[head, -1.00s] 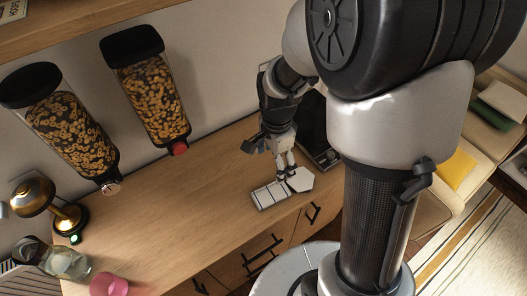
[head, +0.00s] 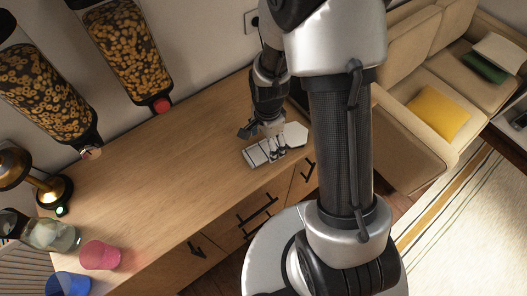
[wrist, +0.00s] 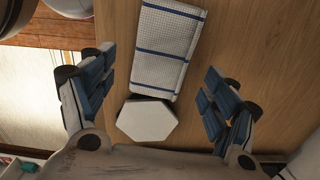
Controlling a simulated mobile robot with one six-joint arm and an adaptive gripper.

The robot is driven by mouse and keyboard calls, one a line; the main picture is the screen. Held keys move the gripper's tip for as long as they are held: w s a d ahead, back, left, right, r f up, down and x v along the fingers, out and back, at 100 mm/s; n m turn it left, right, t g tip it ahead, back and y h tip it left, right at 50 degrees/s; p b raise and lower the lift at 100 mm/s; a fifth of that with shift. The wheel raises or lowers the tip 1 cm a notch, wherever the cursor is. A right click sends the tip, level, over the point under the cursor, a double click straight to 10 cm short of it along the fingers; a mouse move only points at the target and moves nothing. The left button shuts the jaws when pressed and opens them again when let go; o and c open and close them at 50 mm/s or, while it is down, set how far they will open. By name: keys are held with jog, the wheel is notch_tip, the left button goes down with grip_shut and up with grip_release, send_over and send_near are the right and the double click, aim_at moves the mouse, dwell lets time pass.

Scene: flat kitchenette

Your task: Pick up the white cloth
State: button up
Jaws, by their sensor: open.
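The white cloth (wrist: 168,45) lies folded flat on the wooden counter, with a fine grid and blue stripes, in the wrist view. It also shows in the head view (head: 253,157), partly covered by my gripper. My gripper (wrist: 157,68) is open, with its two blue-padded fingers spread to the left and right of the cloth's near end. Nothing is between the fingers in its grasp. In the head view my gripper (head: 277,147) is just over the cloth's right part; whether it touches is not clear.
A white hexagonal piece (wrist: 147,120) lies against the cloth's near end. Two cereal dispensers (head: 128,50) hang at the back. A pink cup (head: 99,255), a blue cup (head: 68,284) and a glass jar (head: 52,236) stand at left. The counter's middle (head: 165,165) is clear.

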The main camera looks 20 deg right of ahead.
aim_at(267, 147)
notch_tip(267, 147, down, 3)
jog(key=shift+r, duration=0.2)
jog(key=shift+r, duration=0.1)
jog(key=shift+c, duration=0.4)
jog(key=c, duration=1)
notch_tip(267, 147, up, 20)
jog(key=p, duration=0.6)
